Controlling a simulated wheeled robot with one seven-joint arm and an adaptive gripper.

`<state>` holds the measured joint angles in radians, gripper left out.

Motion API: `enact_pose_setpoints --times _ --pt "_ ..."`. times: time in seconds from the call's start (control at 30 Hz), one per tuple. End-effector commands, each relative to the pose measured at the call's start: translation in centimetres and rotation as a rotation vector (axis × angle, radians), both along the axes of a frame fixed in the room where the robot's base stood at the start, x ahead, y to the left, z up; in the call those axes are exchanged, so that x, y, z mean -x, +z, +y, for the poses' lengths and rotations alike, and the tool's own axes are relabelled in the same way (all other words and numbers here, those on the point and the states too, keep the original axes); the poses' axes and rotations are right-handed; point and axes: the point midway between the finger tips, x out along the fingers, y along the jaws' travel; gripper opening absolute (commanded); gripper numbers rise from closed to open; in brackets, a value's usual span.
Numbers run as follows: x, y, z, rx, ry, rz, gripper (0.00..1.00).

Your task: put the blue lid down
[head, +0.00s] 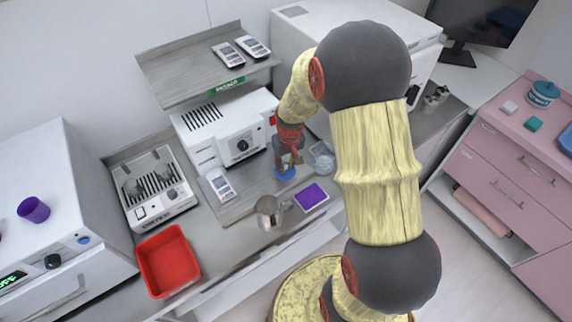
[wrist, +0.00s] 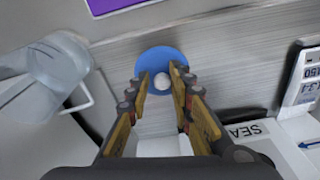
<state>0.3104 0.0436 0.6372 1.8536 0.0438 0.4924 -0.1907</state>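The blue lid (wrist: 160,56) is a round disc with a pale knob (wrist: 162,82) on top. In the wrist view it lies flat on or just above the grey counter strip; I cannot tell if it touches. My gripper (wrist: 162,78) points down at it, with one finger on each side of the knob. A narrow gap seems to show between fingers and knob, so the fingers look open. In the head view my gripper (head: 288,160) stands over the lid (head: 286,174), which is partly hidden, in front of the white machine.
A clear jug (wrist: 38,80) is close beside the lid; it also shows in the head view (head: 322,158). A red bin (head: 168,262) is further left.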

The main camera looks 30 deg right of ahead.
Motion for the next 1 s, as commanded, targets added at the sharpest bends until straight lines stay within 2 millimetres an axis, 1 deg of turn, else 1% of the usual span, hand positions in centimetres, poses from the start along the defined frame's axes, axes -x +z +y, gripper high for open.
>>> enact_pose_setpoints --times 0.03,0.13,0.43,0.57,0.67,0.9,1.0 --pt "0.0 0.0 0.0 0.0 0.0 0.001 0.27" --pt "0.1 0.0 0.0 0.0 0.0 0.001 0.33" --pt "0.1 0.0 0.0 0.0 0.0 0.001 0.33" --pt "0.0 0.9 0.0 0.0 0.0 -0.001 0.33" --pt "0.2 2.5 0.0 0.0 0.0 -0.002 0.33" --pt "0.8 7.5 0.1 0.001 0.0 -0.003 0.33" --pt "1.0 9.3 0.1 0.001 0.0 -0.002 0.33"
